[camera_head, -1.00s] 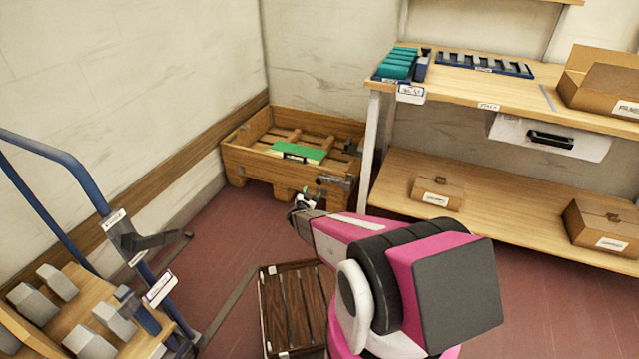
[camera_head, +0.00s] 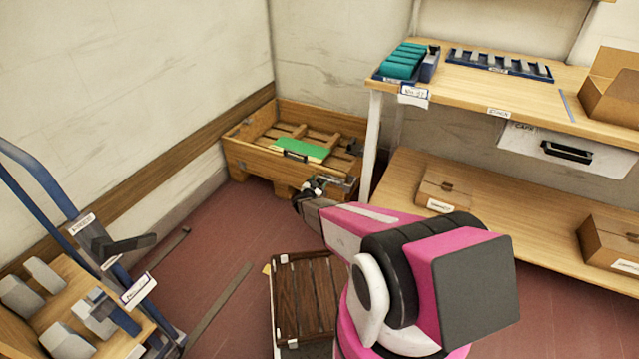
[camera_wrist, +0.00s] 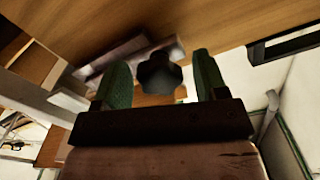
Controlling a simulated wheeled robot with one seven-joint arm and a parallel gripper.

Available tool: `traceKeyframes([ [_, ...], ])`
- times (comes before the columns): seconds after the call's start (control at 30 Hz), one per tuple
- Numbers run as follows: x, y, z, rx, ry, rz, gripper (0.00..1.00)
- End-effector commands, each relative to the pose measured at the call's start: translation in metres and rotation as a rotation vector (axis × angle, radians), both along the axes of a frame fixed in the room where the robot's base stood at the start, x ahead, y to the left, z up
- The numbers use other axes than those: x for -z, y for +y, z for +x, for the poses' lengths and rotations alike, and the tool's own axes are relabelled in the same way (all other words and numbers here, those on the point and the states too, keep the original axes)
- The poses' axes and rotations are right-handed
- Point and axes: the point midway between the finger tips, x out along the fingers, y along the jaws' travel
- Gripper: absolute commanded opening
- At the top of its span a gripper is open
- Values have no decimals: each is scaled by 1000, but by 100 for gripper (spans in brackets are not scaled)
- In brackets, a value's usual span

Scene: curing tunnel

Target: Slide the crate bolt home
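The wooden crate (camera_head: 240,157) stands against the back corner, with a green panel (camera_head: 305,149) inside. Its metal bolt (camera_head: 338,183) is on the front face near the right corner. My gripper (camera_head: 318,186) is at the bolt's left end; details there are small and partly hidden by my wrist. In the wrist view, a dark lobed knob (camera_wrist: 159,74) lies between the two green fingers of my gripper (camera_wrist: 160,72). The fingers are apart, with a visible gap on each side of the knob. A metal bar (camera_wrist: 112,60), possibly part of the bolt, shows behind the left finger.
A shelf unit (camera_head: 498,112) with boxes and teal blocks stands right of the crate, its leg (camera_head: 370,145) close by. A blue trolley (camera_head: 40,170) is at left. A dark slatted pallet (camera_head: 305,300) lies on the floor beside my arm. Floor left of the crate is mostly clear.

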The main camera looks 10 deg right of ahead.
Motion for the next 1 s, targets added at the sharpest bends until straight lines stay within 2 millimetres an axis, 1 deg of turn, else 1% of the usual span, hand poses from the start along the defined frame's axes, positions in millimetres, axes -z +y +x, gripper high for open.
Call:
traceKeyframes([
  [0.03,0,0,0,0,0,0,59],
  [0.07,0,0,0,0,0,0,50],
  [0.1,0,0,0,0,0,0,37],
  [0.17,0,0,0,0,0,0,17],
  [0.2,0,0,0,0,0,0,4],
  [0.23,0,0,0,0,0,0,0],
  [0.37,0,-3,-2,0,0,0,0],
  [0.47,-1,-14,-10,1,0,0,0],
  [0.6,-1,-35,-27,2,2,0,0],
  [0.7,0,-44,-33,2,0,0,0],
  [0.97,0,-46,-34,5,0,1,0],
  [1.0,0,-46,-34,6,0,2,50],
])
